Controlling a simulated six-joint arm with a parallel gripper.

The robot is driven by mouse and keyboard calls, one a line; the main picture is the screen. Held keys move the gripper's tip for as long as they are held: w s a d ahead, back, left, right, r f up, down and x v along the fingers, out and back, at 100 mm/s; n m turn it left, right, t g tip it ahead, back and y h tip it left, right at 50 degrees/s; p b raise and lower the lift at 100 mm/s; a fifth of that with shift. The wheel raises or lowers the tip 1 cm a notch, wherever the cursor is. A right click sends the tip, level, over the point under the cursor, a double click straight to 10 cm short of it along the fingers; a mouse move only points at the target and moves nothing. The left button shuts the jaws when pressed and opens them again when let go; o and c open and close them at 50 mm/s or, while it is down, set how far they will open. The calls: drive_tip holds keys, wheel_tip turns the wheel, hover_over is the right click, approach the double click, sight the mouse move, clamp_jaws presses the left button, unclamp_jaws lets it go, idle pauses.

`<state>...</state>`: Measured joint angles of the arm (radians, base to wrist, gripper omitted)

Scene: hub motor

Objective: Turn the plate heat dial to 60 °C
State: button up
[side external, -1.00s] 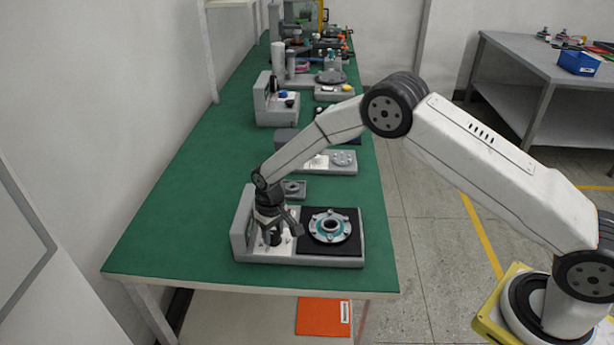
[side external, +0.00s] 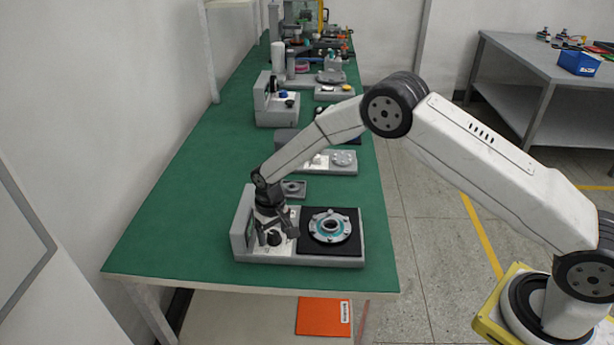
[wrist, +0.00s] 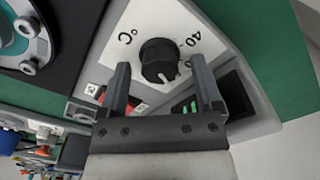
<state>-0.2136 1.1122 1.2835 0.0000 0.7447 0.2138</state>
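The plate heat dial (wrist: 158,62) is a round black knob with a white pointer mark on a pale panel (wrist: 105,68). In the wrist view, the mark faces the bottom of the picture. A "40" and "°C" are printed by the dial; other figures are hard to read. The dial also shows below my gripper in the side view (side external: 274,239). My gripper (wrist: 160,66) is open, its fingers spread wide to either side of the dial in the wrist view. I see no finger touching it; the height gap is unclear.
A green-lit display (wrist: 188,106) shows partly between the fingers, digits unreadable. The black plate (side external: 313,246) with a round flanged hub part (side external: 330,227) lies right of the dial in the side view. Other devices stand farther back; the green bench (side external: 190,220) is clear at left.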

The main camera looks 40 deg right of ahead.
sight(274, 234)
drive_tip(key=shift+r, duration=0.1)
drive_tip(key=shift+r, duration=3.8)
drive_tip(key=shift+s+d+r, duration=0.3)
drive_tip(key=shift+d+r, duration=0.05)
drive_tip(key=shift+r, duration=0.05)
drive_tip(key=s+d+r+t, duration=0.1)
drive_tip(key=s+d+r, duration=0.1)
drive_tip(key=s, duration=0.6)
drive_tip(key=s+d+r, duration=0.3)
drive_tip(key=s+d, duration=0.2)
drive_tip(key=s, duration=0.3)
drive_tip(key=s+d+r+t, duration=0.1)
drive_tip(key=s+d+r, duration=0.2)
drive_tip(key=s, duration=0.6)
drive_tip(key=shift+d+t, duration=0.3)
drive_tip(key=shift+d, duration=0.2)
